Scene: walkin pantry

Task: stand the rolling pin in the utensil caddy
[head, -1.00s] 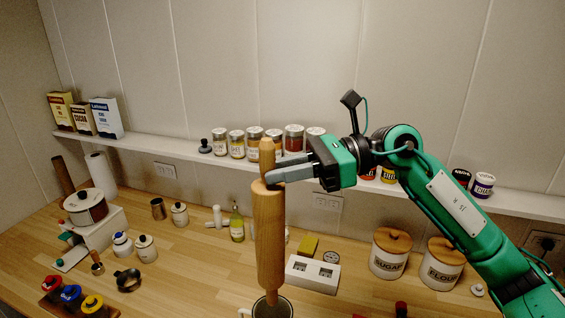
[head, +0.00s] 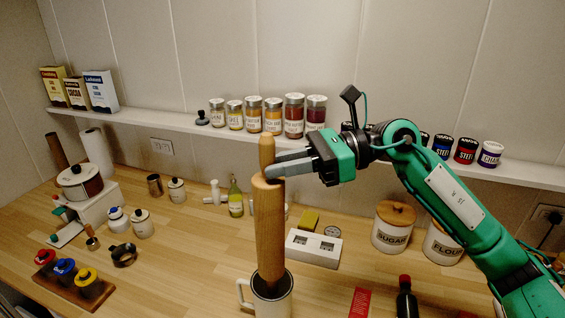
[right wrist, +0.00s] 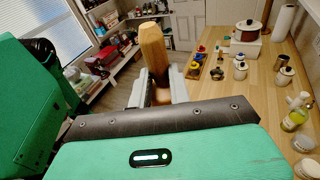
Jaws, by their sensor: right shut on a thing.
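The wooden rolling pin (head: 269,230) is upright, handle up, in the head view. My right gripper (head: 274,166) is shut on it near its top, where the upper handle meets the body. The pin's upper end also shows between the jaws in the right wrist view (right wrist: 153,48). The pin's lower end is inside the rim of a white round container with a side handle, which I take as the utensil caddy (head: 284,307). How deep the pin sits, and whether it touches the bottom, is hidden. My left gripper is not in view.
A white block with two dark panels (head: 314,248) stands right of the pin. Sugar (head: 393,229) and flour (head: 443,243) canisters, and a dark red-capped bottle (head: 406,300), are further right. A green bottle (head: 236,198) stands behind.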

